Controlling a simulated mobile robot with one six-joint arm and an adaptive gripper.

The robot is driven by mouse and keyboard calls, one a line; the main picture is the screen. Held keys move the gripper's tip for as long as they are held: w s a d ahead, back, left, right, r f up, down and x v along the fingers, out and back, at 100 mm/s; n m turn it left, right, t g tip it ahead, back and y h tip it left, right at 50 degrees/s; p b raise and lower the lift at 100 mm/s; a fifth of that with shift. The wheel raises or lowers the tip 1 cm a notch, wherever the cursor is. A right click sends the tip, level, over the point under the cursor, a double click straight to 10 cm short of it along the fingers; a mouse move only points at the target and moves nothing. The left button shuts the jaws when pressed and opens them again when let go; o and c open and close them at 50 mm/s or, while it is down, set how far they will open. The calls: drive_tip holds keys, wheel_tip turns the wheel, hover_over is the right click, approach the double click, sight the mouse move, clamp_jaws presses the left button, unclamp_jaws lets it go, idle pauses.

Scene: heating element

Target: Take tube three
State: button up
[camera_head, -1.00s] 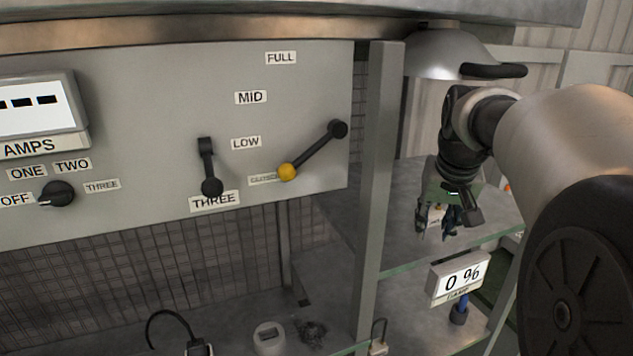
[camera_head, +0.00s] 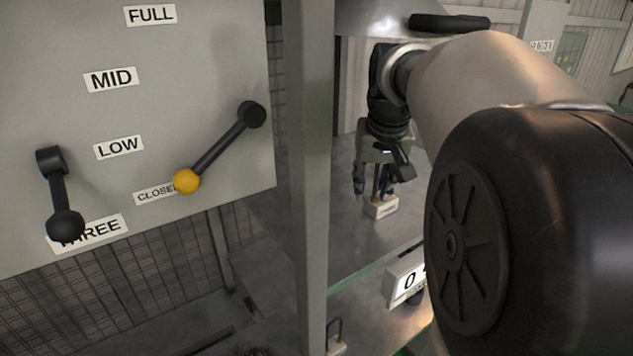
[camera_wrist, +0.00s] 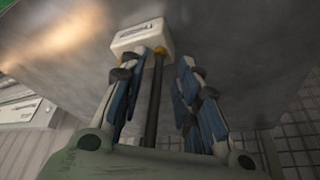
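A small white labelled block (camera_head: 381,207) sits on the grey shelf behind the post, just below my gripper (camera_head: 375,190). In the wrist view the block (camera_wrist: 142,38) lies at the fingertips, its label too blurred to read. A dark rod (camera_wrist: 153,95) runs from the block back between my fingers. My gripper (camera_wrist: 157,80) is open, with one blue-padded finger on each side of the rod. The rod is closer to the left finger, with a clear gap to the right one. I cannot tell whether the left finger touches it.
A vertical grey post (camera_head: 309,200) stands between the panel and my arm. A white display box (camera_head: 405,281) hangs below the shelf edge.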

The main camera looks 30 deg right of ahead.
drive_tip(key=shift+s+a+r, duration=0.25)
drive_tip(key=shift+s+a, duration=0.05)
drive_tip(key=shift+s, duration=0.25)
drive_tip(key=shift+s+a+r, duration=0.2)
drive_tip(key=shift+s+a, duration=0.05)
drive_tip(key=shift+s, duration=0.25)
drive_tip(key=shift+c, duration=0.2)
drive_tip(key=shift+w+d+f, duration=0.2)
drive_tip(key=shift+w+d, duration=0.1)
drive_tip(key=shift+w, duration=0.15)
drive_tip(key=shift+c, duration=1.4)
drive_tip(key=shift+s+a+r, duration=0.1)
drive_tip(key=shift+s+a, duration=0.1)
drive_tip(key=shift+s, duration=0.05)
clamp_jaws()
drive_tip(key=shift+w, duration=0.1)
